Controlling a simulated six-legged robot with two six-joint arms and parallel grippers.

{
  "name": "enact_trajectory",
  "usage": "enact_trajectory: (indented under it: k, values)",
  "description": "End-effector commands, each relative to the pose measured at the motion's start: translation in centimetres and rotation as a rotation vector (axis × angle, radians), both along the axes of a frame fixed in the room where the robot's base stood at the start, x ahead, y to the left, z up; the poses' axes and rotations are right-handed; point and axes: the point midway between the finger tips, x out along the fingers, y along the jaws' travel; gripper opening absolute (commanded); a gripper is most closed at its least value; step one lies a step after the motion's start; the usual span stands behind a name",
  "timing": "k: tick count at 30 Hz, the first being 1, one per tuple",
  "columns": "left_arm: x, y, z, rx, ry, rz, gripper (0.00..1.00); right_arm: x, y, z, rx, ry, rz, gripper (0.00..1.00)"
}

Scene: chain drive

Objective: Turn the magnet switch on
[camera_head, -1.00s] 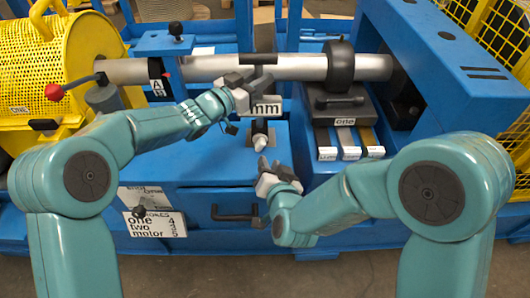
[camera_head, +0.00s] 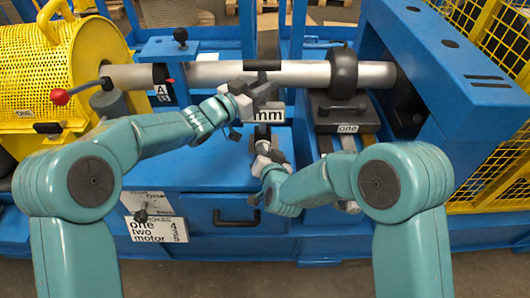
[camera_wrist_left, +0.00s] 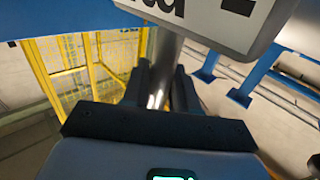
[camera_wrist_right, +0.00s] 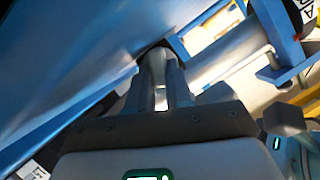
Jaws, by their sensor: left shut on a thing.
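A box marked "mm" (camera_head: 268,115) stands in front of the long shaft; in the left wrist view a pale box with lettering (camera_wrist_left: 215,18) fills the top. My left gripper (camera_head: 250,95) is at the box's upper left, its fingers shut on a metallic rod (camera_wrist_left: 160,85) below the pale box. A black cylindrical part (camera_head: 262,132) sits just below the "mm" box. My right gripper (camera_head: 266,158) is at its lower end. In the right wrist view its fingers stand on either side of a pale round piece (camera_wrist_right: 158,70); contact is unclear. I cannot tell which part is the magnet switch.
The grey shaft (camera_head: 215,71) with a black collar (camera_head: 343,70) runs behind my grippers. A yellow mesh guard (camera_head: 80,65) and red-knobbed lever (camera_head: 62,96) are on the left. A blue housing (camera_head: 450,80) stands right. A drawer with black handle (camera_head: 237,220) is below.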

Motion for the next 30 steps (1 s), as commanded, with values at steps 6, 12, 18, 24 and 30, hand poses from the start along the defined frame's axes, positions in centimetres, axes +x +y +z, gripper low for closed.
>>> enact_trajectory:
  k: [6, 12, 18, 24, 30]
  values:
    - [0.01, 0.02, 0.08, -0.001, -0.001, 0.000, 0.00, -0.09, 0.00, -0.21, 0.008, 0.005, 0.001, 0.00]
    - [0.00, 0.01, 0.09, -0.001, -0.001, 0.000, 0.00, -0.08, -0.12, -0.32, 0.118, 0.004, 0.001, 0.00]
    - [0.00, 0.00, 0.10, -0.001, -0.002, 0.000, 0.00, -0.10, -0.07, -0.34, 0.139, 0.006, 0.003, 0.00]
    - [-0.01, -0.01, 0.11, -0.001, -0.002, 0.000, 0.00, -0.12, -0.05, -0.35, 0.139, 0.006, 0.004, 0.30]
    - [-0.01, -0.01, 0.10, -0.001, -0.002, 0.000, 0.00, -0.08, -0.07, -0.26, 0.139, 0.005, 0.003, 0.30]
